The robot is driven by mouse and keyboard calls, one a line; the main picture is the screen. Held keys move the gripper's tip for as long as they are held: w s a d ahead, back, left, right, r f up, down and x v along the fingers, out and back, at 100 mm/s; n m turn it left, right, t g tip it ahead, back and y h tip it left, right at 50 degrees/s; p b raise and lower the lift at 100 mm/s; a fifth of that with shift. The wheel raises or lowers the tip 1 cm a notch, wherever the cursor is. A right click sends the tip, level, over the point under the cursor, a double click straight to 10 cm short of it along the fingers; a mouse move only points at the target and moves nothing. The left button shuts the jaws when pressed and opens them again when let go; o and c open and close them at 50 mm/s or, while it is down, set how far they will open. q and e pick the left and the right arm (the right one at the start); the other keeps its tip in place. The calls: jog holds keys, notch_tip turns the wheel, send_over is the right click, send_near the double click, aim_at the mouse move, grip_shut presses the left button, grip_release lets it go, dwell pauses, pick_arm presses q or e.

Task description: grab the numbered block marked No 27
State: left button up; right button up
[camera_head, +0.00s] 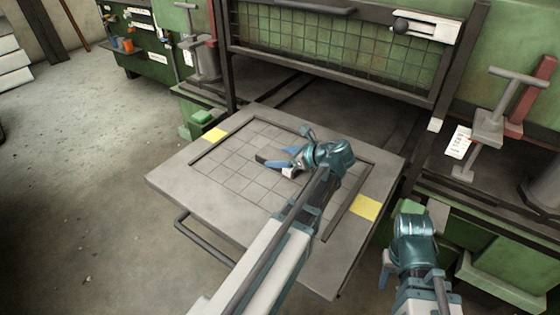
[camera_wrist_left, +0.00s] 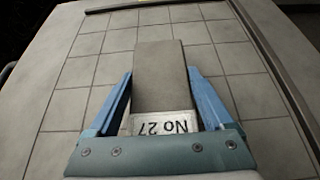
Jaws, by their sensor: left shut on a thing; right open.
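The block marked No 27 (camera_wrist_left: 160,78) is a grey-brown rectangular block with a white label at its near end; the label reads upside down in the left wrist view. My left gripper (camera_wrist_left: 158,100) has its blue fingers closed on both sides of the block. In the head view the left gripper (camera_head: 280,162) is over the gridded plate (camera_head: 170,178), and the fingers partly hide the block (camera_head: 264,158). I cannot tell whether the block touches the plate. My right gripper (camera_head: 385,272) is open and empty at the lower right, beyond the plate's right edge.
Dark rails border the gridded area, with yellow patches (camera_head: 365,207) at the sides. A green machine with a mesh guard (camera_head: 330,48) stands behind the plate. A post with a handle (camera_head: 490,125) stands at the right. Most of the grid is bare.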

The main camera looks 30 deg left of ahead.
aim_at(280, 157)
pick_arm(q)
grip_shut()
jog(key=shift+r, duration=0.1)
jog(key=shift+r+p, duration=0.45)
jog(key=shift+p, duration=0.15)
notch_tip(280, 157, up, 3)
jog(key=p, duration=0.2)
jog(key=shift+f+p, duration=0.1)
jog(key=shift+p, duration=0.3)
jog(key=s+d, duration=0.3)
jog(key=s, duration=0.1)
jog(key=s+d, duration=0.3)
jog(key=d, duration=0.1)
jog(key=s+d+r+p, duration=0.1)
jog(key=s+d, duration=0.3)
jog(key=shift+s, duration=0.35)
